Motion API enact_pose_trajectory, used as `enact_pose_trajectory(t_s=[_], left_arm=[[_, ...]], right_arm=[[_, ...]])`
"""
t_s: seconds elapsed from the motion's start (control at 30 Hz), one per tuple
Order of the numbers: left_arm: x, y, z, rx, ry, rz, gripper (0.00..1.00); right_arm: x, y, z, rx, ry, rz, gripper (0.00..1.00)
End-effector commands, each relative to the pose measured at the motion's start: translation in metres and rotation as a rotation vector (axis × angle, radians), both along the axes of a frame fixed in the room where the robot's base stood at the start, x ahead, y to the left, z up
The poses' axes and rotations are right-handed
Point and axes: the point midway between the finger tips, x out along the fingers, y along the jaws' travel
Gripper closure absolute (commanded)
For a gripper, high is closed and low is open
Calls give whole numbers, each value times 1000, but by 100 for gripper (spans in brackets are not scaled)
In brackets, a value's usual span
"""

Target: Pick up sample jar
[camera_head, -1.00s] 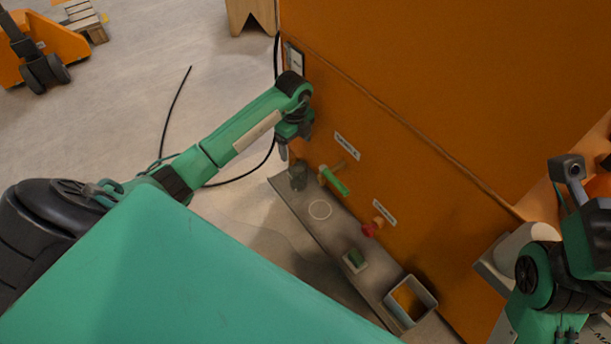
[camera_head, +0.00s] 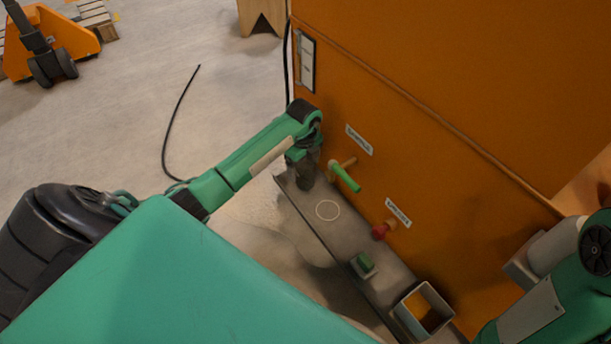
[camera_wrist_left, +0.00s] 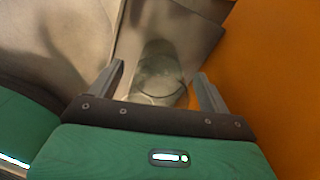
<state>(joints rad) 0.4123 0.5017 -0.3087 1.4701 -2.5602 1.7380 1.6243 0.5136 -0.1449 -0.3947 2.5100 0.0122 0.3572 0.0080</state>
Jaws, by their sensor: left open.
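The sample jar (camera_wrist_left: 160,66) is a clear glass jar, seen from above in the left wrist view. It stands on the grey metal shelf (camera_head: 300,202), near the shelf's far left end. My left gripper (camera_wrist_left: 158,82) is open, with one finger on each side of the jar's near part in that view. I cannot tell whether either finger touches it. In the head view the left gripper (camera_head: 305,180) points down over the jar's place and hides the jar. My right arm shows at the right edge, but its gripper is out of view.
An orange cabinet wall (camera_head: 440,150) rises right behind the shelf. A green-handled valve (camera_head: 345,177) and a red knob (camera_head: 381,231) stick out from it. A white circle (camera_head: 327,210), a small green block (camera_head: 363,262) and a square open holder (camera_head: 424,310) are along the shelf.

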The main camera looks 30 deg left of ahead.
Motion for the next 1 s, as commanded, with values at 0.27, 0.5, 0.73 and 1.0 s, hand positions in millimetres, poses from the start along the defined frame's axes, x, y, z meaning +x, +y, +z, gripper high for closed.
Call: enact_pose_trajectory(t_s=[0.27, 0.5, 0.73, 1.0], left_arm=[[0, 0, -25, 0, 0, 1, 20], [0, 0, -24, 0, 0, 0, 20], [0, 0, -24, 0, 0, 0, 65], [0, 0, -23, 0, -1, 0, 68]], right_arm=[[-5, -1, -7, 13, -11, 7, 61], [-5, -1, -6, 13, -11, 7, 61], [-4, -1, -6, 14, -11, 7, 61], [-5, -1, -6, 14, -11, 7, 61]])
